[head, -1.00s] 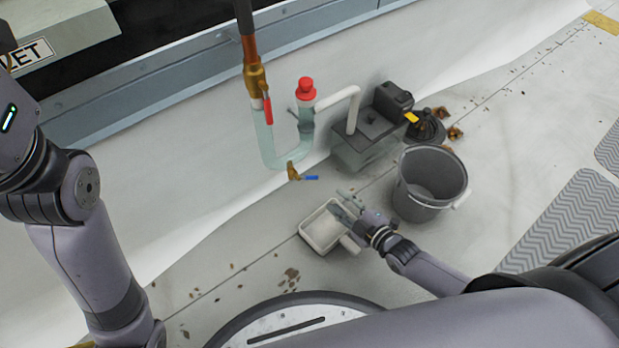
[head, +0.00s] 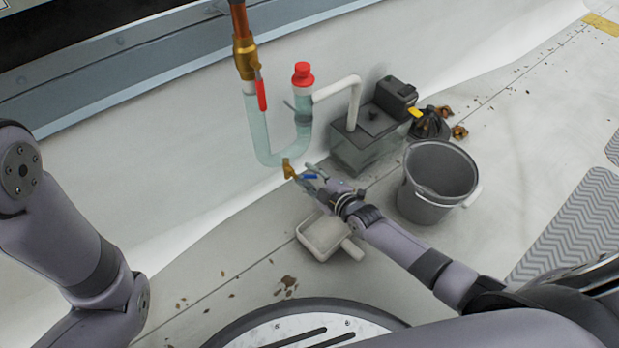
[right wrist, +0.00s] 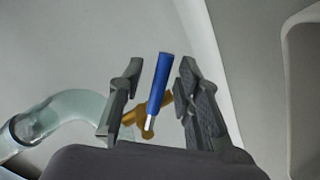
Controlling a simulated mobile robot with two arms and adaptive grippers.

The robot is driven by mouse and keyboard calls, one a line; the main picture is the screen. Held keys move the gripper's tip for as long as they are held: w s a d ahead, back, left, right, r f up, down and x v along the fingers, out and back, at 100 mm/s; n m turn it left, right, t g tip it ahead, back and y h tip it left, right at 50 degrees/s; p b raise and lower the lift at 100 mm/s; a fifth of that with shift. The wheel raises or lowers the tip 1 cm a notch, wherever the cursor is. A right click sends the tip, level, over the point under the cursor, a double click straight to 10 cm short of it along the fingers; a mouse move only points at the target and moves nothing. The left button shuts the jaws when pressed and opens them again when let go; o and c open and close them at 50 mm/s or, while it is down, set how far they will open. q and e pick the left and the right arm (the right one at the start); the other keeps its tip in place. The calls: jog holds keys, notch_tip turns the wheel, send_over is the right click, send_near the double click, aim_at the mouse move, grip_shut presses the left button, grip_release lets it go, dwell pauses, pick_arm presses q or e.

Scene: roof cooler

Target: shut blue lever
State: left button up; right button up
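The blue lever (right wrist: 160,82) sits on a small brass valve (right wrist: 152,106) at the bottom of the clear U-shaped pipe (head: 264,147). In the right wrist view it stands between the two open fingers of my right gripper (right wrist: 152,95), with a visible gap to each. In the head view the blue lever (head: 310,177) is partly covered by my right gripper (head: 310,178), and the brass valve (head: 289,169) shows just left of it. My left arm is at the left of the head view, but its gripper is out of the picture.
A red lever (head: 261,95) and a red cap (head: 303,75) are higher on the pipework. A pump box (head: 362,145), a grey bucket (head: 425,207) and a pale scoop-like tray (head: 310,250) stand nearby. The pale floor at lower left is mostly clear, with scattered debris.

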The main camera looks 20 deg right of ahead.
jog(key=shift+c, duration=0.5)
grip_shut()
dwell(0.3)
